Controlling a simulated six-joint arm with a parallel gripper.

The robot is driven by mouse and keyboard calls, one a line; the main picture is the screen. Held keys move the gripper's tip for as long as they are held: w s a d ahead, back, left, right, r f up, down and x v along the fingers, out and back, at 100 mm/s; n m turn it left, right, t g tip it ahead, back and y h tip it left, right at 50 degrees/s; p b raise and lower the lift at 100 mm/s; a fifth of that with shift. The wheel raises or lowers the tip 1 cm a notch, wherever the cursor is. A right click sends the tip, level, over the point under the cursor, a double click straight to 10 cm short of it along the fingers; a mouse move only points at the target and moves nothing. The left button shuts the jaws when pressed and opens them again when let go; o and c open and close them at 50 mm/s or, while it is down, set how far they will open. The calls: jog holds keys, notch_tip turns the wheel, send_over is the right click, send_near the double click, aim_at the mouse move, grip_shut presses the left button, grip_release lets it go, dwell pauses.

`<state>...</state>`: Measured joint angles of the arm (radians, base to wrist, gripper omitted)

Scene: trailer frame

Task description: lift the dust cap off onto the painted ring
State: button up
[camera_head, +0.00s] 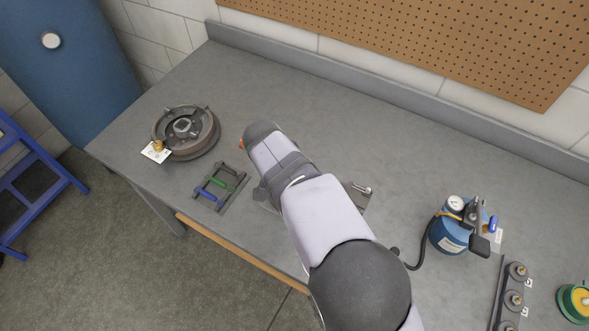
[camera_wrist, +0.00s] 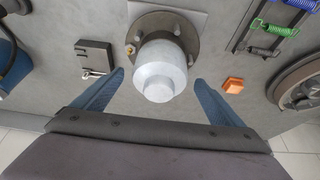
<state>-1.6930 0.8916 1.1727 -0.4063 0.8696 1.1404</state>
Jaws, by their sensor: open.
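The dust cap (camera_wrist: 161,74) is a pale grey, stepped cylinder in the middle of the wrist view. It sits on a dark round flange (camera_wrist: 187,38) with bolts, over a grey plate. My gripper (camera_wrist: 159,78) is open, with one blue finger on each side of the cap. Gaps show between both fingers and the cap, and nothing is held. In the head view my arm hides the cap and the fingers. I cannot make out a painted ring in either view.
An orange block (camera_wrist: 233,85) lies right of the right finger. A black box with a pin (camera_wrist: 95,55) lies to the left. A spring rack (camera_head: 220,187) and brake drum (camera_head: 186,131) stand left on the bench; a blue canister (camera_head: 449,233) stands right. The back bench is clear.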

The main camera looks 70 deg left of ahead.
jog(key=shift+p+x, duration=0.35)
jog(key=shift+x, duration=0.9)
jog(key=c, duration=1.1)
jog(key=shift+c, duration=0.2)
jog(key=shift+r, duration=0.15)
notch_tip(320, 180, up, 10)
jog(key=b, duration=0.3)
jog(key=shift+f+b, duration=0.3)
jog(key=shift+b, duration=0.2)
